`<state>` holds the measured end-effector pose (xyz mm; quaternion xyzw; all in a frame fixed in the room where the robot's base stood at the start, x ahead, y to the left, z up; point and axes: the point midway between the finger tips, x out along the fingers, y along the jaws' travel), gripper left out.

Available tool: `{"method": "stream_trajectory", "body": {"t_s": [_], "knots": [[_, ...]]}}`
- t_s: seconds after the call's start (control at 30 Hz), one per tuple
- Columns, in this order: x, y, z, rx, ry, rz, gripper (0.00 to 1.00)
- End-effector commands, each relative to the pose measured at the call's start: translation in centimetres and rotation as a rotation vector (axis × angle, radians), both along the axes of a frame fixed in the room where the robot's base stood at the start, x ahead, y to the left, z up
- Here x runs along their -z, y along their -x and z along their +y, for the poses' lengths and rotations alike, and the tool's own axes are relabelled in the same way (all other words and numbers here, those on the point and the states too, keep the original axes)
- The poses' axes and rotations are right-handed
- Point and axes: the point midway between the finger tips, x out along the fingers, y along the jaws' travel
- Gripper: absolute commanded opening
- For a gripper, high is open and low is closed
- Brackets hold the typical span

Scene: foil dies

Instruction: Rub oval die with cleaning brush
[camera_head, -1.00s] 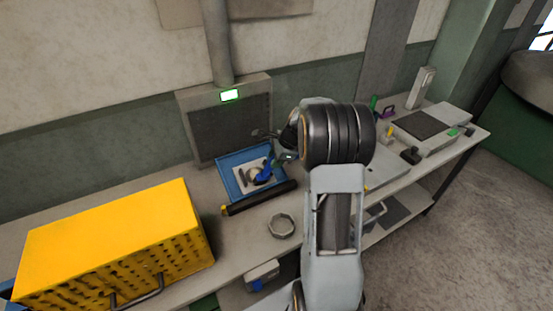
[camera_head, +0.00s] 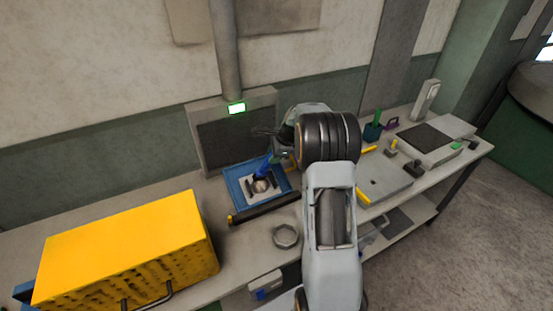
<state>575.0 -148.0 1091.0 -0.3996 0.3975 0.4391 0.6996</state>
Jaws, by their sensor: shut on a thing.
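A blue tray (camera_head: 233,187) lies on the bench in front of a grey vented panel. On a white pad (camera_head: 256,200) in it sits a small round-looking metal piece, apparently the oval die (camera_head: 261,186), between dark holders. My gripper (camera_head: 274,158) is above the tray's right back part, partly hidden by my own wrist. It is shut on the blue cleaning brush (camera_head: 262,169), which slants down to the left. The brush's lower end is just above or at the die's far edge; I cannot tell whether they touch.
A dark bar (camera_head: 266,209) lies along the tray's front edge. A grey ring-shaped dish (camera_head: 286,236) stands in front of it. A large yellow perforated box (camera_head: 125,250) fills the bench's left. Blocks and small tools, including a green one (camera_head: 373,130), occupy the right.

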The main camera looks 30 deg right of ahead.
Motion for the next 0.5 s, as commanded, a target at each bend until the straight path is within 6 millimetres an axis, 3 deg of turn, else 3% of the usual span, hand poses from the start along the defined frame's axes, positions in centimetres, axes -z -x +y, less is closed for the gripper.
{"method": "stream_trajectory", "body": {"t_s": [0.27, 0.5], "knots": [[-0.2, -0.8, 0.0, 0.0, 0.0, 0.001, 0.07], [0.7, 0.4, 0.0, 0.001, 0.001, 0.001, 0.07]]}}
